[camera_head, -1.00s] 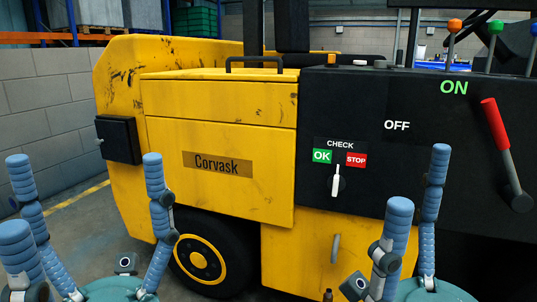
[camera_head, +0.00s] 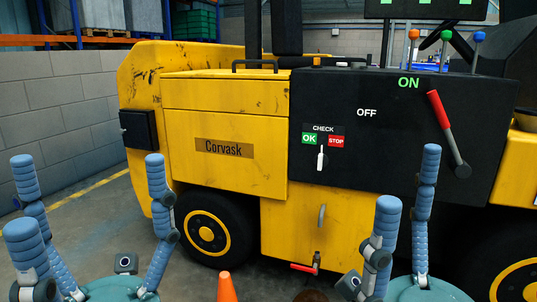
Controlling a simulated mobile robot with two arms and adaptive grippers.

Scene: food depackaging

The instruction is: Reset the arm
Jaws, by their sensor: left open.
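My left gripper (camera_head: 87,178) is at the lower left, its blue ribbed fingers spread wide and empty. My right gripper (camera_head: 409,176) is at the lower right; two blue fingers stand up with a gap between them, and nothing shows in it. Neither gripper visibly touches anything. A yellow vehicle (camera_head: 225,174) marked "Corvask" stands in front of me. On its black panel (camera_head: 373,150), a red-handled lever (camera_head: 439,108) leans up-left toward "ON". A white switch (camera_head: 321,158) points up, between the green OK and red STOP labels.
An orange cone (camera_head: 227,288) stands at the bottom centre. A red-handled part (camera_head: 304,267) sits low on the vehicle. Several coloured-knob levers (camera_head: 413,36) rise at the upper right. A grey block wall (camera_head: 62,110) is at the left, with floor free before it.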

